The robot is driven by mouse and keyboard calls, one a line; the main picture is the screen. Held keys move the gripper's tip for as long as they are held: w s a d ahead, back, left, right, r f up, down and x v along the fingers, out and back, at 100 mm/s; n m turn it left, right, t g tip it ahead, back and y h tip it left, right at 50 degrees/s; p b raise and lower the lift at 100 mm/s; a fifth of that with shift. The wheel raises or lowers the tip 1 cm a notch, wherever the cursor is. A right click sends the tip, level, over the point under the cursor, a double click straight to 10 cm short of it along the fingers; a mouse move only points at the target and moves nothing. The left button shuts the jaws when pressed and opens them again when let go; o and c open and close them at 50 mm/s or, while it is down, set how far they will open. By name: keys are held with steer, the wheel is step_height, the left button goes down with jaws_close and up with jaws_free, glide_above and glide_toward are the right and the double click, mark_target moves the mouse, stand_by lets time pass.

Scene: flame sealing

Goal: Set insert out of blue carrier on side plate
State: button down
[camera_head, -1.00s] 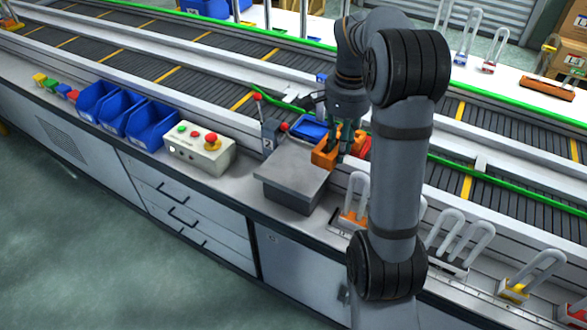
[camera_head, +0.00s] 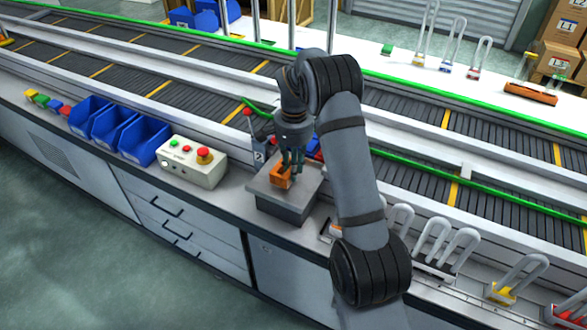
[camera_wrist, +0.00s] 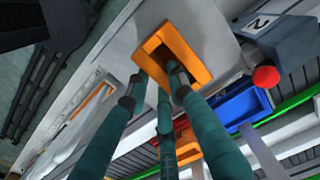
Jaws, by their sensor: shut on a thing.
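The orange insert (camera_head: 281,176) is a hollow, open-topped box. My gripper (camera_head: 290,162) is shut on it, its fingers at one wall. In the wrist view the insert (camera_wrist: 182,45) hangs at the fingertips (camera_wrist: 160,80). The insert is over the grey side plate (camera_head: 303,198); I cannot tell whether it touches the plate. The blue carrier (camera_wrist: 240,106) shows in the wrist view, away from the insert. In the head view my arm mostly hides the carrier, and only a blue bit (camera_head: 315,149) shows behind the gripper.
A post marked 2 (camera_head: 260,153) with a red knob stands behind the plate. A control box (camera_head: 192,163) with buttons and blue bins (camera_head: 145,141) are to the left. Padlock-like pieces (camera_head: 450,248) stand to the right. The conveyor (camera_head: 205,83) runs behind.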

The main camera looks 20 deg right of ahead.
steer(key=shift+f, duration=0.5)
steer(key=shift+f, duration=0.1)
steer(key=shift+f, duration=0.2)
steer(key=c, duration=1.5)
jaws_free()
steer(key=shift+r, duration=0.1)
step_height(320, 180, up, 12)
steer(key=shift+r+p, duration=0.2)
steer(key=shift+p, duration=0.2)
steer(key=shift+f, duration=0.1)
